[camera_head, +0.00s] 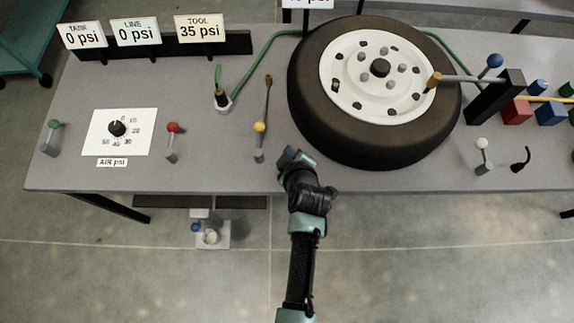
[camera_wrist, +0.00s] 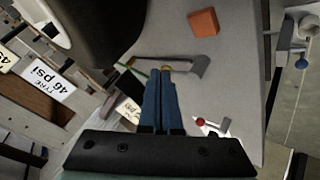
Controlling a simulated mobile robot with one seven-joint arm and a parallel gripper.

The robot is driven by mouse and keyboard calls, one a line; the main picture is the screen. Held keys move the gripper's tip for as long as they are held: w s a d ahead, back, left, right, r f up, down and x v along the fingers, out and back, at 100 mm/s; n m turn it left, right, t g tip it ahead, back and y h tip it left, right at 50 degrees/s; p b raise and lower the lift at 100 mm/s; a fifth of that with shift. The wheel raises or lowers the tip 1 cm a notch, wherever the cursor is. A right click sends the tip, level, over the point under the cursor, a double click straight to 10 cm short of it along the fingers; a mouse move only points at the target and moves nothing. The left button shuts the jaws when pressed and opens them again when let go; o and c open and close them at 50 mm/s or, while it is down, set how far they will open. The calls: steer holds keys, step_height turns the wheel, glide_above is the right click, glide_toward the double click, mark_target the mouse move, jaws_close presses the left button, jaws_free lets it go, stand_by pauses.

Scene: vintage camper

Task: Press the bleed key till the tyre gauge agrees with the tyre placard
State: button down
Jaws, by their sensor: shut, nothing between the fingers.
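The tyre (camera_head: 310,85), on a white wheel, lies flat on the bench; its dark side also shows in the wrist view (camera_wrist: 105,35). My gripper (camera_head: 290,155) is shut and empty near the bench's front edge, right of a yellow-knobbed lever (camera_head: 260,127). In the wrist view its fingertips (camera_wrist: 160,72) are close to a yellow knob (camera_wrist: 166,68); contact is unclear. No label identifies the bleed key.
Red (camera_head: 172,127), green (camera_head: 52,124) and white (camera_head: 482,144) knobbed levers stand along the front. The AIR dial (camera_head: 117,128) is at left. A clamp arm (camera_head: 470,78) reaches over the wheel.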

steer(key=shift+f+b, duration=3.6)
steer(key=shift+f, duration=0.7)
steer(key=shift+f, duration=0.1)
steer(key=shift+f+b, duration=0.3)
steer(key=shift+b, duration=0.15)
steer(key=shift+f+b, duration=0.55)
steer(key=shift+r, duration=0.1)
steer(key=shift+r+p, duration=0.75)
steer(key=shift+r, duration=0.05)
steer(key=shift+r+p, duration=2.1)
steer(key=shift+r, duration=0.45)
